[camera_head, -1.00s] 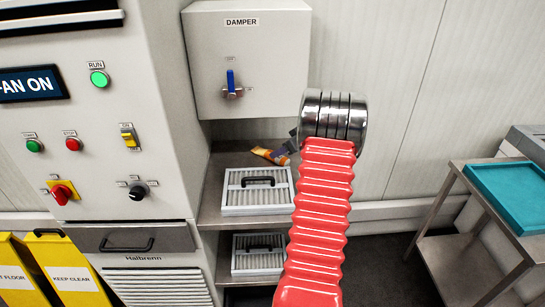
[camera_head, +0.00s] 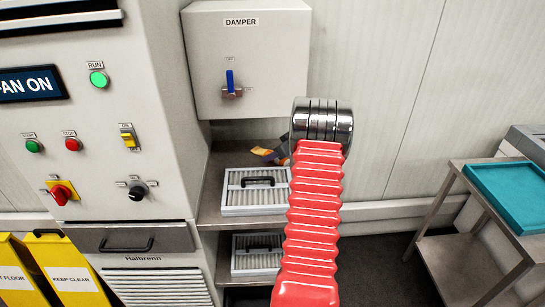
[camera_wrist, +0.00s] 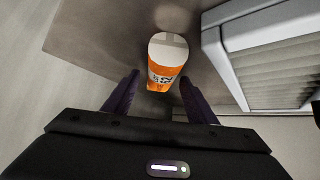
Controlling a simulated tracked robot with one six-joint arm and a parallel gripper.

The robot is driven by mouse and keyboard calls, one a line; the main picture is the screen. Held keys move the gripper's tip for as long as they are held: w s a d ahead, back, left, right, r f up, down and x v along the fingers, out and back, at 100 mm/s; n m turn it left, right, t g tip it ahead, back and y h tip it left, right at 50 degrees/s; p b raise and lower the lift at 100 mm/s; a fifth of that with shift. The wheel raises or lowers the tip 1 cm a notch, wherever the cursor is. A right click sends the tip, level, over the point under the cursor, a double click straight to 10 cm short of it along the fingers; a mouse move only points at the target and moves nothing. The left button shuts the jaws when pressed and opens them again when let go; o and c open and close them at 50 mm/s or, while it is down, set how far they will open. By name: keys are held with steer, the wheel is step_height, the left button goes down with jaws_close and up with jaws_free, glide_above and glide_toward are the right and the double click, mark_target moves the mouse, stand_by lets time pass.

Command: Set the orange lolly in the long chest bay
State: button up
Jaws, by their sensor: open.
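No lolly or chest bay is recognisable in these views. An orange and white tube-like item with dark print (camera_wrist: 162,72) lies on a grey metal shelf (camera_wrist: 105,42) in the wrist view. It also shows in the head view (camera_head: 262,151), partly covered by a dark part of my gripper. My gripper (camera_wrist: 159,79) is open and empty. Its two dark fingers lie either side of the item's near end in the picture, with a gap visible on each side. I cannot tell its height above the shelf. In the head view my red arm hides most of the gripper.
A white-framed filter panel (camera_head: 256,203) lies on the shelf, close right of the item in the wrist view (camera_wrist: 225,62). Another panel (camera_head: 257,264) sits below. The damper box (camera_head: 250,62) hangs above. A teal tray (camera_head: 512,190) stands on a table at right.

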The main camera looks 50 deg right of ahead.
steer(key=c, duration=1.2)
steer(key=shift+c, duration=0.2)
steer(key=shift+r, duration=0.5)
steer(key=r, duration=0.1)
steer(key=s+r, duration=0.1)
steer(key=shift+d+r, duration=0.3)
steer(key=shift+d, duration=0.05)
steer(key=s+d, duration=1.1)
steer(key=s, duration=0.1)
steer(key=shift+s, duration=0.35)
